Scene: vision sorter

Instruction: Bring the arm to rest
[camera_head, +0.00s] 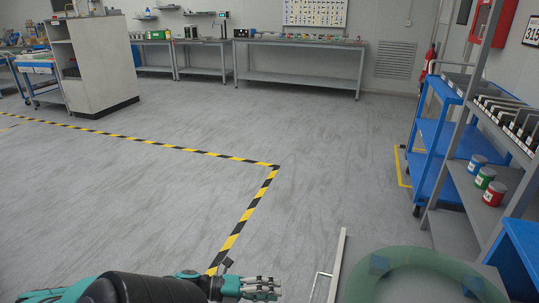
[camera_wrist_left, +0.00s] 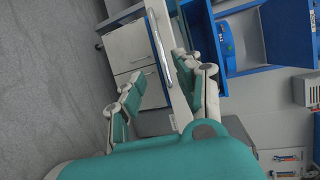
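My left arm (camera_head: 140,290) comes in along the bottom edge of the head view, dark with teal parts. My right gripper is in neither view.
Shelving at right holds blue, green and red cans (camera_head: 484,177). A blue cart (camera_head: 432,145) stands behind. The middle floor (camera_head: 340,150) is clear.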

